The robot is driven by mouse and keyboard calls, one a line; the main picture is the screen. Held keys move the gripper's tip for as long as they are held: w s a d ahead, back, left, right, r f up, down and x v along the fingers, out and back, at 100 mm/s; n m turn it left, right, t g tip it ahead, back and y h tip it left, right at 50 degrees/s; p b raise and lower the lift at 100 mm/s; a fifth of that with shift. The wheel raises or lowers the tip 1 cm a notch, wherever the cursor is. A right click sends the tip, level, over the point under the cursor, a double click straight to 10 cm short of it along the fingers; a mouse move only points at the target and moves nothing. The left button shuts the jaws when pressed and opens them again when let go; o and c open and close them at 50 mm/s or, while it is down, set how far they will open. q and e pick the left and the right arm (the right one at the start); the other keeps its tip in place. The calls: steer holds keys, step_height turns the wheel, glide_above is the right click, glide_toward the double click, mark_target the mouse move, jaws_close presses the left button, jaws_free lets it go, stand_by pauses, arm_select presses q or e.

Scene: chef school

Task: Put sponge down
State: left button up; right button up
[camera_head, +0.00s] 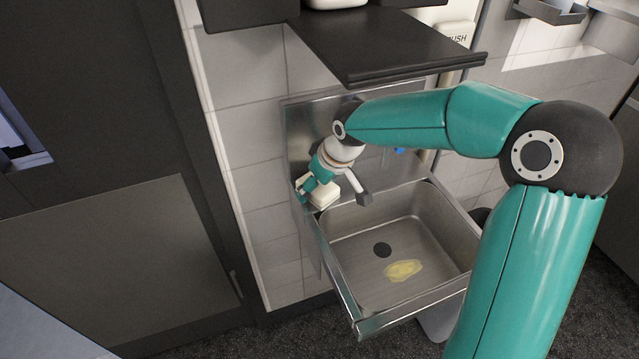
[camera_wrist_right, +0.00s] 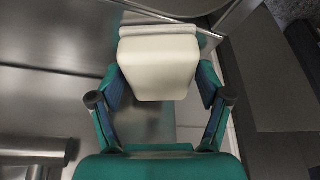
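A cream-white, block-shaped sponge (camera_head: 323,194) is at the left back corner of the metal sink (camera_head: 352,245). My right gripper (camera_head: 312,190) is there too, with its teal fingers at the sponge. In the right wrist view the sponge (camera_wrist_right: 158,62) lies between the two fingers of my right gripper (camera_wrist_right: 160,84), with the dark pads against its sides. The sponge is over or on the sink's metal rim; I cannot tell whether it rests there. My left gripper is not in view.
A faucet (camera_head: 356,186) stands close to my right gripper. A dark shelf (camera_head: 385,45) hangs above. A dark cabinet (camera_head: 110,250) stands on the left.

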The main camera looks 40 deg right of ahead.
stand_by(0.3)
steer(key=shift+r, duration=0.2)
steer(key=v, duration=1.2)
steer(key=shift+p, duration=0.4)
steer(key=shift+a+f, duration=0.1)
steer(key=shift+f, duration=0.05)
